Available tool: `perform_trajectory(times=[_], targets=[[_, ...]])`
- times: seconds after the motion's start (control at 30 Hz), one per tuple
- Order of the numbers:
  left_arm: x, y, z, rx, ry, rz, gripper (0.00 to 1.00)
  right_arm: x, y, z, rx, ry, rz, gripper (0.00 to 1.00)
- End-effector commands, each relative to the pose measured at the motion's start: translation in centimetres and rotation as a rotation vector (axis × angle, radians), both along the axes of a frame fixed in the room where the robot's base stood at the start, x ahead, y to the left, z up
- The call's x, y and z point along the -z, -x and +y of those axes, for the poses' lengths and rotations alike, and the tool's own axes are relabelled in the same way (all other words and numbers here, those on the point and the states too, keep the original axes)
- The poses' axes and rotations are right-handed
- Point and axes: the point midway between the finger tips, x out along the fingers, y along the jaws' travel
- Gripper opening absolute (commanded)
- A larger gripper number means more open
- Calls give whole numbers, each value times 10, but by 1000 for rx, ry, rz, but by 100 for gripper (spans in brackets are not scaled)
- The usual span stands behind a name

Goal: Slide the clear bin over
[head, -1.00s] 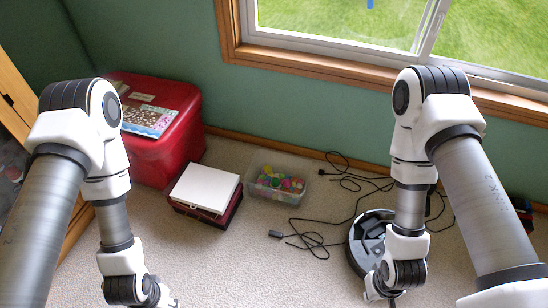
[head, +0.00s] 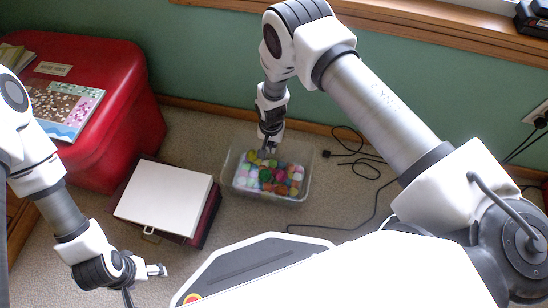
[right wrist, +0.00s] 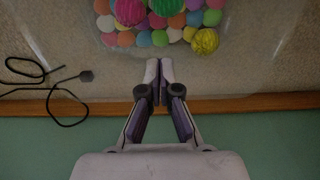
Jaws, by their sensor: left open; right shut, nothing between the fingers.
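The clear bin (head: 229,170) stands on the carpet near the green wall, in the middle of the head view. It holds many coloured balls (head: 268,178), which also fill the top of the right wrist view (right wrist: 160,20). My right gripper (head: 268,150) points down at the bin's far, wall-side end. In the right wrist view its fingers (right wrist: 159,68) are together and empty, beside the balls. I cannot tell whether they touch the bin. My left gripper (head: 147,283) is open and empty at the lower left, away from the bin.
A white-topped dark red box (head: 165,197) sits just left of the bin. A large red chest (head: 115,110) with a booklet stands behind it. Black cables (head: 360,160) lie on the carpet to the right. The green wall (head: 190,70) is close behind the bin.

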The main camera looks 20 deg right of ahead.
Motion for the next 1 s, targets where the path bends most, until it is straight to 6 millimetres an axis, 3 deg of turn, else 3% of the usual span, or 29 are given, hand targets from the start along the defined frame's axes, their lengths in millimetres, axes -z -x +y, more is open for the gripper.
perform_trajectory(times=[0.17,0.5,0.7,1.0], targets=[[15,0,0,0,0,-1,77,28,1,0,1,0,2,0],[58,-2,0,-5,0,-4,77,104,1,0,-2,0,1,0],[73,-3,1,-8,-1,-7,77,98,-27,-19,0,0,-2,0],[74,-3,1,-10,-1,-8,77,94,-32,-23,-2,1,1,0]])
